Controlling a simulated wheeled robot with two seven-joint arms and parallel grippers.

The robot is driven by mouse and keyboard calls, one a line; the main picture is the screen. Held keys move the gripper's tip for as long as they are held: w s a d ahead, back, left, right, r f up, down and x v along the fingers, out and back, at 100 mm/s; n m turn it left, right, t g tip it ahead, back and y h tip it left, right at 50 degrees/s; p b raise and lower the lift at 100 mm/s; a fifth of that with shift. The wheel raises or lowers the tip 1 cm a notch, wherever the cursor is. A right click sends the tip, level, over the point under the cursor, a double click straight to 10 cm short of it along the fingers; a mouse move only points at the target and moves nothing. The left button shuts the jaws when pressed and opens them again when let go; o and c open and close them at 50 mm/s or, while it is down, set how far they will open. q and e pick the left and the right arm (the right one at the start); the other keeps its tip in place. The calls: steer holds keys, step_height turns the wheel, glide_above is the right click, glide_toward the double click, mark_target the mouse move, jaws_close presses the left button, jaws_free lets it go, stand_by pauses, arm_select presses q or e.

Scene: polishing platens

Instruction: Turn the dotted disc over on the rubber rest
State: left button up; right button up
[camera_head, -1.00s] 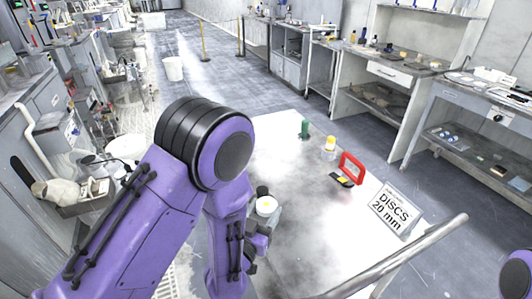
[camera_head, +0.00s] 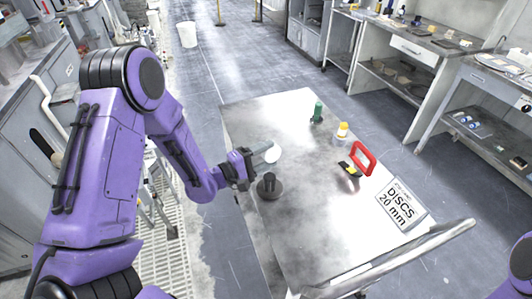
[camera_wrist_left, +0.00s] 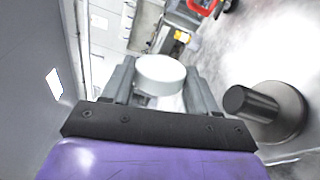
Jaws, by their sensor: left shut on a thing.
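My left gripper (camera_head: 266,154) is shut on the disc (camera_head: 273,155), a short white cylinder, holding it above the table. In the left wrist view the disc (camera_wrist_left: 160,76) sits between the two grey fingers, one plain pale face showing; I see no dots on it. A dark round base with an upright post (camera_head: 270,190), which looks like the rubber rest, stands on the table just below and nearer than the gripper. In the wrist view this dark piece (camera_wrist_left: 277,110) is to the right of the fingers, apart from the disc. My right gripper is not in view.
On the pale table (camera_head: 330,215) stand a green bottle (camera_head: 318,112), a yellow-capped bottle (camera_head: 341,132), a red frame (camera_head: 363,158), a small black-and-yellow item (camera_head: 348,168) and a "DISCS 20 mm" sign (camera_head: 398,205). A metal rail (camera_head: 400,256) crosses the near side. The table's middle is clear.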

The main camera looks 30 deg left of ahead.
mark_target(266, 180)
arm_select(q)
steer(key=n, duration=0.3)
steer(key=n+y+p, duration=0.1)
steer(key=n, duration=0.2)
steer(key=s+r+n+t+p, duration=0.1)
steer(key=n, duration=0.2)
steer(key=shift+s+d+r+y, duration=0.1)
steer(key=shift+y, duration=0.2)
steer(key=n+p, duration=0.1)
steer(key=n, duration=0.4)
steer(key=shift+w+y+p, duration=0.2)
steer(key=shift+y+p, duration=0.1)
steer(key=shift+p, duration=0.1)
steer(key=n+p, duration=0.1)
steer(key=n, duration=0.3)
steer(key=shift+y, duration=0.4)
step_height(266, 180, down, 3)
steer(key=shift+s+d+r+b, duration=0.1)
steer(key=shift+s+b, duration=0.05)
steer(key=shift+b, duration=1)
steer(key=shift+w+f+b, duration=0.2)
steer(key=shift+f+b, duration=0.9)
steer(key=shift+f, duration=0.15)
step_height(266, 180, down, 2)
steer(key=shift+s+f+b, duration=0.1)
steer(key=shift+b, duration=0.95)
steer(key=shift+f+b, duration=0.6)
steer(key=shift+f, duration=0.25)
